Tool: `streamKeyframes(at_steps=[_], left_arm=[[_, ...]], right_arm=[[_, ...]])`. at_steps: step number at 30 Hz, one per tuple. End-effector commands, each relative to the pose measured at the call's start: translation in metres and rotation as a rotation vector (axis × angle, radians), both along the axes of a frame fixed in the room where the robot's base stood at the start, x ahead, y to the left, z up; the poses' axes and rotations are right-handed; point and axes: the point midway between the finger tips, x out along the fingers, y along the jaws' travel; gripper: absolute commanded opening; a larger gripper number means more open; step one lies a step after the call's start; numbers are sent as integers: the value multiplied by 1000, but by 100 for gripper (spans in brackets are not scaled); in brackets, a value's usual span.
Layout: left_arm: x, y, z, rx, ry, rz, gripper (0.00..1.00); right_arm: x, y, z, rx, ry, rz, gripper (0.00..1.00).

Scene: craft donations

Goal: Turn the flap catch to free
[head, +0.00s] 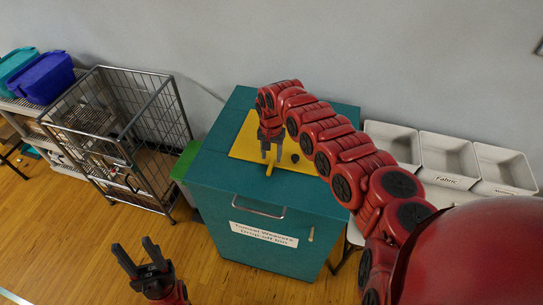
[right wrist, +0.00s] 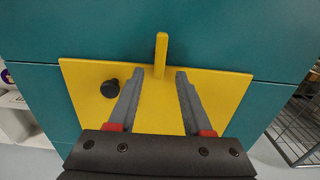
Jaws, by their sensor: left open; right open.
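The teal drop-off bin (head: 225,190) has a yellow flap panel (head: 243,142) on its top, which also fills the middle of the right wrist view (right wrist: 225,90). A yellow upright bar (right wrist: 161,52) stands at the panel's edge, and a round black knob (right wrist: 110,88) sits on the panel beside it. Which one is the catch, I cannot tell. My right gripper (head: 271,159) is open over the panel, pointing at the bar; its fingertips (right wrist: 160,74) lie either side of the bar's base in the picture, with no clear contact. My left gripper (head: 134,246) is open and empty, low at left.
A wire cage cart (head: 125,130) stands left of the bin, with a green box (head: 186,162) between them. White labelled trays (head: 447,160) stand right of the bin. The bin's front has a metal handle (head: 258,208) and a label. The wooden floor (head: 65,225) at left is clear.

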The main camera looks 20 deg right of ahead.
Motion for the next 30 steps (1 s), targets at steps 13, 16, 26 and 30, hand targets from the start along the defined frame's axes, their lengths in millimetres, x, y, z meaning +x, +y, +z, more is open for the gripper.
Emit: streamKeyframes(at_steps=[13, 16, 26, 30], left_arm=[[0, 0, 4, 0, 0, 0, 50], [0, 0, 4, 0, 0, 0, 50], [0, 0, 4, 0, 0, 0, 50], [0, 0, 4, 0, 0, 0, 50]], right_arm=[[0, 0, -36, -1, -2, 1, 50], [0, -1, -36, -1, -2, 0, 50], [0, 0, -35, -1, -2, 0, 7], [0, 0, -35, -1, -2, 0, 0]])
